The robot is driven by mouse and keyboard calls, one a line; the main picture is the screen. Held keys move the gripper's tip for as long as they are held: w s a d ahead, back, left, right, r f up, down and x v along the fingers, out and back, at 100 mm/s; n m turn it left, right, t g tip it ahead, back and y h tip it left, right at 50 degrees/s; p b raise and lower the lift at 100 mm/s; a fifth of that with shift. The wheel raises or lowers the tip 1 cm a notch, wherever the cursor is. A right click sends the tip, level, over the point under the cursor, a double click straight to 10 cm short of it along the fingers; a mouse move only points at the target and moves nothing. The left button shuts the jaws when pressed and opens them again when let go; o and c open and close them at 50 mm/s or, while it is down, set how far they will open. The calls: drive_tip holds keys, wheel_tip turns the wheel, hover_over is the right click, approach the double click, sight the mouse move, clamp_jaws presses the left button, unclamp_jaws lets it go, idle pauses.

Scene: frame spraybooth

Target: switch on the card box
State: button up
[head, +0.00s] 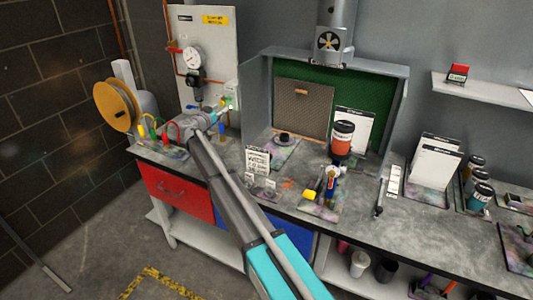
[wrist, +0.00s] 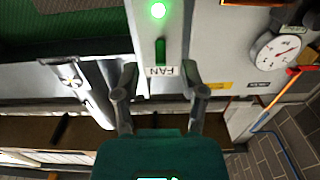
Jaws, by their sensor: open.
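A pale switch box (wrist: 174,25) shows in the wrist view. It bears a lit green lamp (wrist: 158,10), a green switch lever (wrist: 160,52) and a white card marked FAN (wrist: 160,71). In the head view the box (head: 231,90) is on the right edge of the white wall panel, its green lamp glowing. My gripper (wrist: 160,103) is open and empty, its two fingers on either side below the FAN card. In the head view my gripper (head: 222,112) is close in front of the box; contact cannot be told.
A pressure gauge (head: 191,57) with red and blue pipe fittings is left of the box. The spray booth (head: 258,95) stands close on the right. The bench (head: 230,155) below holds bottles, cards and tools. A yellow reel (head: 115,106) is at far left.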

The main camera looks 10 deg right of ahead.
drive_tip(key=v, duration=0.8)
drive_tip(key=s+d+f+g+p, duration=0.1)
drive_tip(key=s+d+f+g, duration=0.1)
drive_tip(key=s+d, duration=0.3)
drive_tip(key=s+d+f+g+p, duration=0.1)
drive_tip(key=s+d+f+g, duration=0.2)
drive_tip(key=d, duration=0.6)
drive_tip(key=s+d+f+n+g+y+p, duration=0.1)
drive_tip(key=s+d+f+g, duration=0.1)
drive_tip(key=s+d, duration=0.4)
drive_tip(key=shift+s+d+f+g, duration=0.35)
drive_tip(key=shift+d+g, duration=0.35)
drive_tip(key=shift+d, duration=0.05)
drive_tip(key=s+d+f+n+g+y, duration=0.2)
drive_tip(key=s+y, duration=0.1)
drive_tip(key=s, duration=0.6)
drive_tip(key=s+d+f+n+g+y, duration=0.1)
drive_tip(key=s+d+f+g+y, duration=0.1)
drive_tip(key=s, duration=0.7)
drive_tip(key=s+d+f+n+g+y, duration=0.2)
drive_tip(key=s+d+f+y, duration=0.1)
drive_tip(key=s, duration=0.6)
drive_tip(key=shift+s+f+n+g+y, duration=0.3)
drive_tip(key=shift+s+f+y, duration=0.05)
drive_tip(key=shift+f+y, duration=0.1)
